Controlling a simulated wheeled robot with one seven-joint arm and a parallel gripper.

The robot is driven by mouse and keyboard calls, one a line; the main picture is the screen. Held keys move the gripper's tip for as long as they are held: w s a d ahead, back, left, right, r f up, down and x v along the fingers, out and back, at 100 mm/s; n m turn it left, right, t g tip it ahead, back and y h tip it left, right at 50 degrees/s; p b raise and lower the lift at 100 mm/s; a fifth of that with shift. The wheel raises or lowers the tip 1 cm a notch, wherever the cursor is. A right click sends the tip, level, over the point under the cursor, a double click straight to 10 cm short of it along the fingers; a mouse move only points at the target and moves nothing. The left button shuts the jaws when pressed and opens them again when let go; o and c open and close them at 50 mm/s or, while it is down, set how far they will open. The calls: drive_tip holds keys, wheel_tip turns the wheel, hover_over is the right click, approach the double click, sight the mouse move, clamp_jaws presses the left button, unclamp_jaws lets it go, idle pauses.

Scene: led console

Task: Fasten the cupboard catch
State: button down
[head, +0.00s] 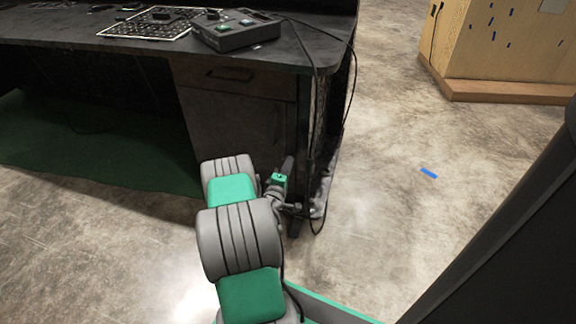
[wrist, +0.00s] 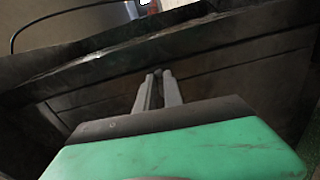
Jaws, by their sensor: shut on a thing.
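The dark cupboard (head: 225,120) stands under the right end of the desk, with a drawer above its door. The door looks shut against its frame. My gripper (wrist: 159,74) is at the cupboard's dark front, its two fingers close together and pointing at the panel. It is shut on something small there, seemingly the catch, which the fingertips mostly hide. In the head view my arm reaches to the lower right side of the cupboard, and the fingertips cannot be made out clearly.
The desk top (head: 140,50) overhangs the cupboard and carries a grey control box (head: 235,32) and a grid panel (head: 160,22). Black cables (head: 318,110) hang at the desk's right end. A wooden box (head: 505,50) stands back right.

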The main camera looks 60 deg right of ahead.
drive_tip(key=shift+n, duration=0.4)
drive_tip(key=c, duration=1.5)
unclamp_jaws()
drive_tip(key=shift+o, duration=0.2)
drive_tip(key=s+a+p, duration=0.1)
drive_tip(key=a, duration=0.6)
drive_tip(key=shift+s+a, duration=0.15)
drive_tip(key=shift+a, duration=0.2)
